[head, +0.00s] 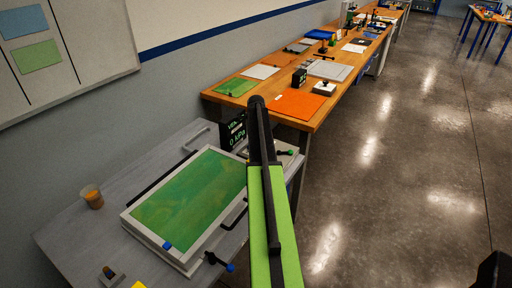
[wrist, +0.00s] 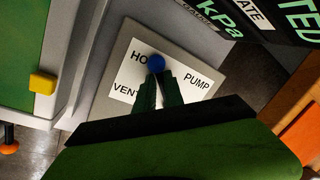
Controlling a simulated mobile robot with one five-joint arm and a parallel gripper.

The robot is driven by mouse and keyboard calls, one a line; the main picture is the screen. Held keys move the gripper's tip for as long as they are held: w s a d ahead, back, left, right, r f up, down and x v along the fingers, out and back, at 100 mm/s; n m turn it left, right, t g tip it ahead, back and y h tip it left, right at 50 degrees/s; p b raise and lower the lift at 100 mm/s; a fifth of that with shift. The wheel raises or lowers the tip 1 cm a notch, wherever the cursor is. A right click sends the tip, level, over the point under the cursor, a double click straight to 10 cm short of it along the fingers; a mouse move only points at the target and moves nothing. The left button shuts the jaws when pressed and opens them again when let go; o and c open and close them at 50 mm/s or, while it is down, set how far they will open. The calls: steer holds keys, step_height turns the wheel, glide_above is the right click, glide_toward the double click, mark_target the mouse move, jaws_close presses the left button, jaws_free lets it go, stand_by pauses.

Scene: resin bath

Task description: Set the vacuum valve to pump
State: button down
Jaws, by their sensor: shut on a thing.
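The valve's white label plate (wrist: 122,62) shows in the wrist view with the words HOLD, VENT and PUMP. HOLD is at the top, partly covered, VENT at lower left and PUMP at right. The valve handle's blue tip (wrist: 156,63) shows just beyond my fingertips and lies over the end of HOLD. My gripper (wrist: 158,88) is shut on the handle, whose shaft is mostly hidden between the fingers. In the head view my arm hides much of the valve area. A dark display (head: 234,132) beside it reads 0 kPa; its status word in the wrist view ends in TED.
A framed green panel (head: 190,205) lies on the grey bench left of my arm, with a cup (head: 92,197) of amber liquid beyond it. A wooden bench (head: 225,101) with an orange mat (head: 299,104) runs behind. Open floor (head: 400,170) lies to the right.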

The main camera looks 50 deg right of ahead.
steer(key=w+m, duration=0.2)
steer(key=m, duration=0.1)
steer(key=shift+w+d+m, duration=0.2)
steer(key=shift+d+m, duration=0.1)
steer(key=shift+d, duration=0.05)
steer(key=shift+w+d+m+g+h, duration=0.3)
steer(key=shift+d+m, duration=0.35)
steer(key=shift+m, duration=0.5)
steer(key=shift+w+d+m+g+h, duration=0.1)
steer(key=shift+w+d+m+g, duration=0.4)
steer(key=shift+m, duration=0.65)
steer(key=shift+s+d, duration=0.15)
steer(key=c, duration=1.5)
jaws_free()
steer(key=shift+s, duration=0.1)
steer(key=shift+s, duration=0.1)
steer(key=shift+r, duration=0.1)
steer(key=a+r+p, duration=0.1)
steer(key=r+p, duration=0.4)
steer(key=a+r+p, duration=0.1)
steer(key=r+p, duration=0.5)
steer(key=a+r+p, duration=0.1)
steer(key=r+p, duration=0.5)
steer(key=shift+s+a, duration=0.15)
steer(key=shift+s, duration=0.1)
